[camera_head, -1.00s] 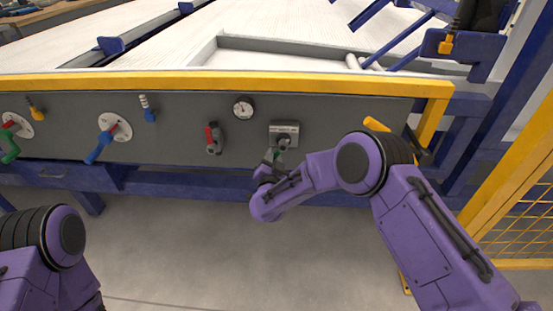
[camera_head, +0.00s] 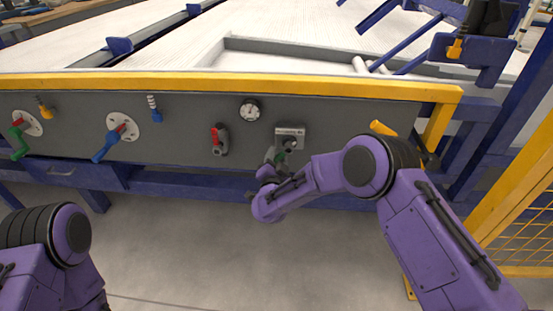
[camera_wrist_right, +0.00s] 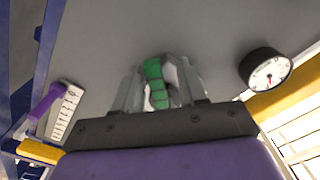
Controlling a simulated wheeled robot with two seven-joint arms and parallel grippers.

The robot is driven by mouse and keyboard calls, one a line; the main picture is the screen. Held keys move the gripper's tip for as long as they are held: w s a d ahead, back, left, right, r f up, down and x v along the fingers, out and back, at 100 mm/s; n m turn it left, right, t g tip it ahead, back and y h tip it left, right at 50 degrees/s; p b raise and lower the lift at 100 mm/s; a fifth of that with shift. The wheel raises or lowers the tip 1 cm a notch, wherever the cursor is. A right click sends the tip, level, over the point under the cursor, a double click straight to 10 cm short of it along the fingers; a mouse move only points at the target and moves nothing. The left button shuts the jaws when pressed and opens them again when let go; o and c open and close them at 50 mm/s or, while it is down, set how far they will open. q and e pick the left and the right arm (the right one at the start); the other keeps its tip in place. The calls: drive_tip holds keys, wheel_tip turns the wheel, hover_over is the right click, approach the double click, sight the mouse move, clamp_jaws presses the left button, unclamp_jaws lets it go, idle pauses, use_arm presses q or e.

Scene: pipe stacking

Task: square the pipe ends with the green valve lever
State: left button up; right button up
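A green ribbed handle (camera_head: 281,156) hangs below a grey labelled valve fitting (camera_head: 290,137) on the grey panel. My right gripper (camera_head: 272,156) is at this handle, partly hidden behind its own arm. In the right wrist view the green handle (camera_wrist_right: 156,84) lies between the two fingers of the right gripper (camera_wrist_right: 163,82), close to the left finger. A gap shows between it and the right finger. Another green lever (camera_head: 18,141), with red at its hub, is at the far left of the panel. My left gripper is outside the picture; only the left arm shows.
The panel also carries a gauge (camera_head: 250,110), a red-handled valve (camera_head: 218,140) and a blue lever (camera_head: 107,145). A yellow rail (camera_head: 220,84) runs along its top. A yellow mesh fence (camera_head: 515,215) stands at right. The floor (camera_head: 190,255) in front is clear.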

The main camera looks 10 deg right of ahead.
drive_tip(key=shift+d, duration=0.1)
drive_tip(key=p+v, duration=0.2)
drive_tip(key=v, duration=0.8)
drive_tip(key=shift+s, duration=0.25)
